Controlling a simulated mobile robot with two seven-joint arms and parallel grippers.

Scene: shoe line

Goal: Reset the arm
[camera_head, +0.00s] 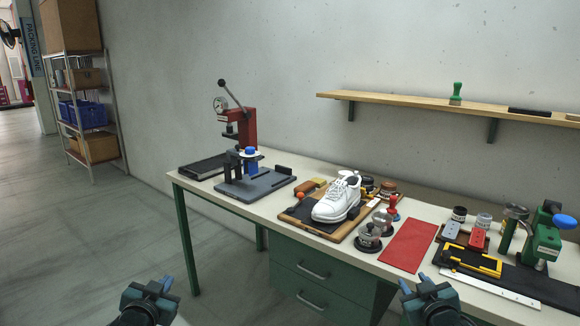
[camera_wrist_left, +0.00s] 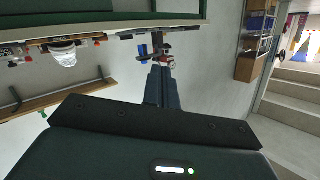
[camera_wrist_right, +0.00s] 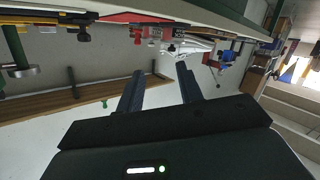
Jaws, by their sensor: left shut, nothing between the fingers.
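My left gripper (camera_head: 152,290) is low at the bottom left in the head view, in front of the bench and away from it. Its two fingers (camera_wrist_left: 162,86) are together and empty in the left wrist view. My right gripper (camera_head: 420,288) is at the bottom right, in front of the bench's near edge. Its fingers (camera_wrist_right: 160,88) stand apart with nothing between them in the right wrist view. Neither gripper touches anything.
The bench (camera_head: 300,212) carries a white shoe (camera_head: 337,200) on a board, a red press (camera_head: 246,128), a red mat (camera_head: 408,245) and a green clamp tool (camera_head: 545,240). A wall shelf (camera_head: 420,102) is above. A rack (camera_head: 90,115) stands far left. Floor at left is clear.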

